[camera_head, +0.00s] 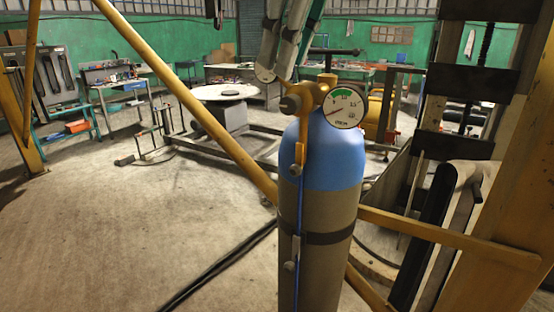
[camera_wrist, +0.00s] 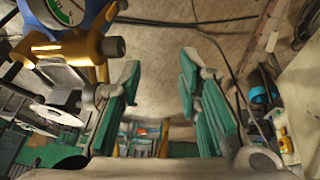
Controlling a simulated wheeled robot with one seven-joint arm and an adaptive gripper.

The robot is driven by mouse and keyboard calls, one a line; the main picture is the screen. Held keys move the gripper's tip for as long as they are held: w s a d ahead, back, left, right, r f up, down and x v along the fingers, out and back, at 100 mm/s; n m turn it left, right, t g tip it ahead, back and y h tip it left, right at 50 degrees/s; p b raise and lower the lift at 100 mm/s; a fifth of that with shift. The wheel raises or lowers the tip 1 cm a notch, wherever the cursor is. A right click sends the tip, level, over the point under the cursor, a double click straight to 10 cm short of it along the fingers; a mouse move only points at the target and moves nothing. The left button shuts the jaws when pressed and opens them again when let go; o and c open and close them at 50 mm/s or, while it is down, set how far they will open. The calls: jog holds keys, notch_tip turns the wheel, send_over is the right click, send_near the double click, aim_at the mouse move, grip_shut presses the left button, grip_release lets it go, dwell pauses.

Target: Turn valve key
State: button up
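A gas cylinder (camera_head: 325,230) with a blue shoulder stands upright in the middle of the head view. On top are a brass valve (camera_head: 302,98) and a round gauge (camera_head: 343,108). A dark T-shaped handle (camera_head: 335,50) rises from the valve and looks like the valve key. My gripper (camera_head: 284,72) hangs from above, just left of the handle in the picture and close to the valve. In the wrist view my gripper (camera_wrist: 160,100) is open, with nothing between its teal-padded fingers. The valve (camera_wrist: 75,48) and gauge (camera_wrist: 65,10) are at the upper left there. I cannot make out the handle clearly in that view.
A yellow frame bar (camera_head: 200,110) slants behind the cylinder, and a horizontal yellow bar (camera_head: 450,238) runs right of it. A yellow post (camera_head: 510,190) and dark column parts stand at right. A round white table (camera_head: 228,92) and workbenches are farther back. Floor at left is mostly clear.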

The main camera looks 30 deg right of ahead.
notch_tip(320, 180, down, 16)
jog(key=s+a+m+b, duration=0.1)
jog(key=m+b, duration=0.1)
jog(key=b, duration=0.1)
jog(key=shift+s+m, duration=0.15)
jog(key=shift+m, duration=0.15)
jog(key=shift+r, duration=0.15)
